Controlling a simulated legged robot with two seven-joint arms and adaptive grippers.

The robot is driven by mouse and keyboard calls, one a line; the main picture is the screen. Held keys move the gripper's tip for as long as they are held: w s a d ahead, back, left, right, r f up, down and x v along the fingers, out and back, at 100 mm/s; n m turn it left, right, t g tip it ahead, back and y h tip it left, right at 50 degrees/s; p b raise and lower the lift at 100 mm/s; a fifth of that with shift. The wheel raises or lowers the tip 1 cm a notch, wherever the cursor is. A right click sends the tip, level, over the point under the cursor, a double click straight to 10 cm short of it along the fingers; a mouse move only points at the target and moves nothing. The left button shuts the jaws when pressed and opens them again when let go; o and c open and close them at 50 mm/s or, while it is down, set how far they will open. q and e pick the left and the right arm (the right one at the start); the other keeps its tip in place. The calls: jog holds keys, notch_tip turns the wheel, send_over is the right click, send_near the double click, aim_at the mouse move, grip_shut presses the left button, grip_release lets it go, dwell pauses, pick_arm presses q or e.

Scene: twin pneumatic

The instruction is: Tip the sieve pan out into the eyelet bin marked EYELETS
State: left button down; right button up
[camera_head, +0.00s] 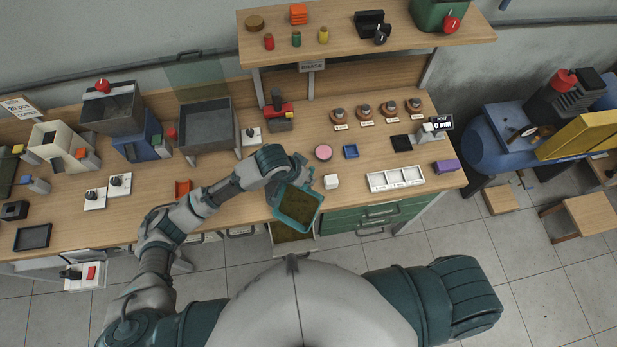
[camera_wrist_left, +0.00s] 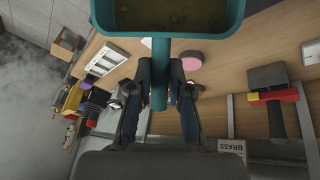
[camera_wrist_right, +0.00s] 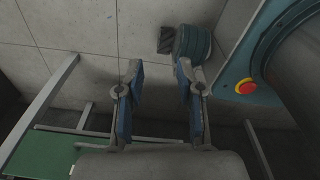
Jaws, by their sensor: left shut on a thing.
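The sieve pan (camera_head: 316,216) is a teal square tray with a layer of dull olive-brown material in it. My left gripper (camera_head: 302,172) is shut on its handle (camera_wrist_left: 160,85), and the pan's rim (camera_wrist_left: 170,42) shows in the left wrist view. The pan hangs just off the table's front edge, over an open drawer (camera_head: 293,241) that it partly hides. I cannot tell whether the pan is tilted. I read no EYELETS label in any view, so I cannot tell which container is the eyelet bin. My right gripper (camera_wrist_right: 159,68) is open and empty above the floor.
A BRASS sign (camera_head: 311,66) hangs under the shelf (camera_head: 360,37). Green drawers (camera_head: 365,217) are to the right. Stools and a compressor (camera_head: 495,138) stand farther right.

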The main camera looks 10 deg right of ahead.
pick_arm(q)
jog(key=shift+s+a+r+t+h+b, duration=0.1)
jog(key=shift+s+a+t+h+b, duration=0.5)
jog(key=shift+b, duration=1.45)
jog(key=shift+s+a+t+h+b, duration=0.35)
jog(key=shift+s+t+h+b, duration=0.25)
jog(key=shift+b, duration=1.45)
jog(key=shift+s+a+m+t+h+b, duration=0.35)
jog(key=shift+s+a+b, duration=0.25)
jog(key=shift+s, duration=0.2)
jog(key=s+a+t+h+p, duration=0.4)
jog(key=s+a+p, duration=0.1)
jog(key=s+p, duration=0.1)
jog(key=shift+s+a+r, duration=0.4)
jog(key=shift+m+t, duration=0.25)
notch_tip(320, 180, up, 5)
jog(key=p, duration=0.5)
jog(key=shift+p, duration=0.4)
